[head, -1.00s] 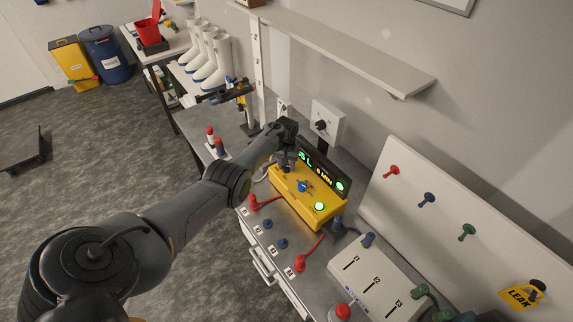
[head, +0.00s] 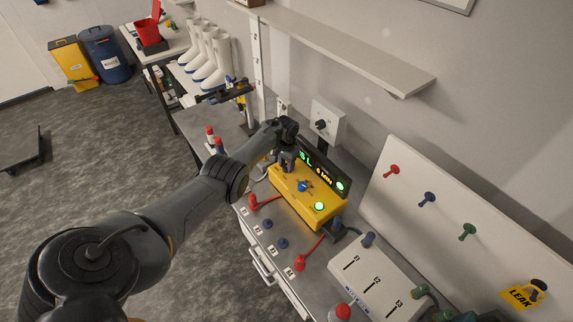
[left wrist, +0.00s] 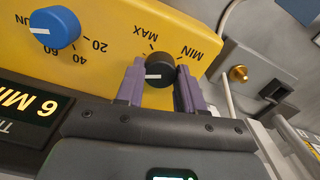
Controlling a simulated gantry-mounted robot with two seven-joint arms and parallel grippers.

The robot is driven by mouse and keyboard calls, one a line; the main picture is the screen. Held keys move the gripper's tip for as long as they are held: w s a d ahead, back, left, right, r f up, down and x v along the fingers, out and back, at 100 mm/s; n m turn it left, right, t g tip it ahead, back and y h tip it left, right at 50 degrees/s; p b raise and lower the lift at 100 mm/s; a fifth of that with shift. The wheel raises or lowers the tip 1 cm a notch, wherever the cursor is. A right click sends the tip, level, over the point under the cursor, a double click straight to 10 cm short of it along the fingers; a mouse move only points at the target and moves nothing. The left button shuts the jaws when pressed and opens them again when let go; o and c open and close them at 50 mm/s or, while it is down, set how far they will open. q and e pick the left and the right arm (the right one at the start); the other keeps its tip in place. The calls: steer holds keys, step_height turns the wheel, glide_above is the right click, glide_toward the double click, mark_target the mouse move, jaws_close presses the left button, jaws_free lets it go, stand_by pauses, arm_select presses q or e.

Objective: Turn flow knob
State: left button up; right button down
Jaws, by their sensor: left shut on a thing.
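The yellow pump box (head: 318,211) stands on the bench with a green-lit display (head: 322,172). The black flow knob (left wrist: 160,76), with a white pointer line, sits on its yellow face between the MIN and MAX marks. My left gripper (left wrist: 160,66) has its purple fingers on either side of this knob and is shut on it. In the head view, the left gripper (head: 287,161) is at the box's far left end and hides the knob. My right gripper is not in view.
A blue knob (left wrist: 55,27) with a numbered dial is beside the black one; it also shows in the head view (head: 303,187). Red and blue plugs line the bench front. A white numbered panel (head: 365,278) stands to the right. A shelf (head: 340,45) hangs above.

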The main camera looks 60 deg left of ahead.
mark_target(286, 166)
arm_select(q)
steer(key=o, duration=1)
steer(key=shift+o, duration=0.2)
steer(key=shift+r, duration=0.1)
steer(key=shift+r, duration=0.3)
step_height(286, 166, up, 10)
steer(key=p, duration=0.4)
